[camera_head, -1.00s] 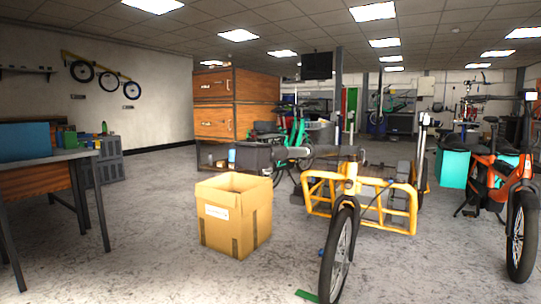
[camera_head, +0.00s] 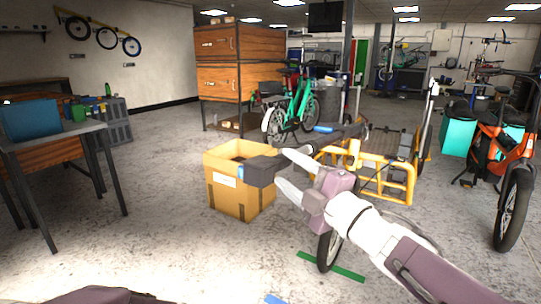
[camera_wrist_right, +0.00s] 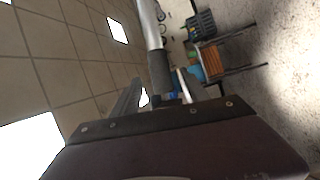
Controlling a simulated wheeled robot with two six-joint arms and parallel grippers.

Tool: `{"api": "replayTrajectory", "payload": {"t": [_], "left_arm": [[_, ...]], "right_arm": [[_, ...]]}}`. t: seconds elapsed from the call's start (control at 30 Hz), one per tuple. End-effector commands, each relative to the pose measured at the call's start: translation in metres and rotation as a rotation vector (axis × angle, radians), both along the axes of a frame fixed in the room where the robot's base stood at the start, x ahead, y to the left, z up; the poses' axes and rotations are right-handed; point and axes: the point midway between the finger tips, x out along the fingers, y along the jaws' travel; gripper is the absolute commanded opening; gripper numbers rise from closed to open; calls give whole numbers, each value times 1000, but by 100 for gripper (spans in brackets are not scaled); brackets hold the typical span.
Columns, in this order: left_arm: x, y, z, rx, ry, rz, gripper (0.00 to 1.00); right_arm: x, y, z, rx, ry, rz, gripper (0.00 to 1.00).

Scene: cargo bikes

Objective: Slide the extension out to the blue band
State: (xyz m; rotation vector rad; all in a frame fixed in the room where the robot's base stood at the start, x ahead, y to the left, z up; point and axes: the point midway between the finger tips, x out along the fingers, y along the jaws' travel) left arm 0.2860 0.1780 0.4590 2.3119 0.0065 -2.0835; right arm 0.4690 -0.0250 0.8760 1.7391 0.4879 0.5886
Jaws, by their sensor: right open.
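The yellow cargo bike (camera_head: 400,185) stands right of centre in the head view. A dark block (camera_head: 262,170) shows at the tips of my right gripper (camera_head: 285,172), which is open and points left across the bike's front. A dark bar with a short blue section (camera_head: 322,129) shows just above the gripper. In the right wrist view a pale tube (camera_wrist_right: 148,25) with a black sleeve (camera_wrist_right: 160,72) runs down between the open fingers (camera_wrist_right: 162,95). A small blue patch (camera_wrist_right: 171,97) shows beside it. I cannot tell whether the fingers touch it. My left gripper is out of view.
A cardboard box (camera_head: 228,195) stands on the floor behind the dark block. A table (camera_head: 60,137) is at the left and an orange bike (camera_head: 505,160) at the right. A green strip (camera_head: 340,267) lies under the front wheel.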

Motion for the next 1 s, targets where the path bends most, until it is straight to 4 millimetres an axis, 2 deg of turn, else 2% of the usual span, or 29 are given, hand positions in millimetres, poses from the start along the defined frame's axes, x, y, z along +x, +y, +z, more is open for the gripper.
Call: {"api": "replayTrajectory", "payload": {"t": [0.03, 0.1, 0.3, 0.67, 0.83, 0.87, 1.0], "left_arm": [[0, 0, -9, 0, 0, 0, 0], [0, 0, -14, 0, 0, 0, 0], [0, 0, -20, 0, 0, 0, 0], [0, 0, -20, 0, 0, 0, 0], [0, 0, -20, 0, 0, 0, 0], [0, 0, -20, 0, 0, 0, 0], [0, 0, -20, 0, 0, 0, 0]], "right_arm": [[9, 8, -4, 0, 0, 4, 52], [21, 18, -2, 0, 2, 4, 52], [48, 37, 5, 0, 1, 0, 52], [55, 42, 8, 2, 2, -2, 52], [55, 41, 8, 2, 2, -2, 5], [55, 41, 8, 2, 2, -2, 0], [55, 41, 8, 2, 2, -2, 0]]}}
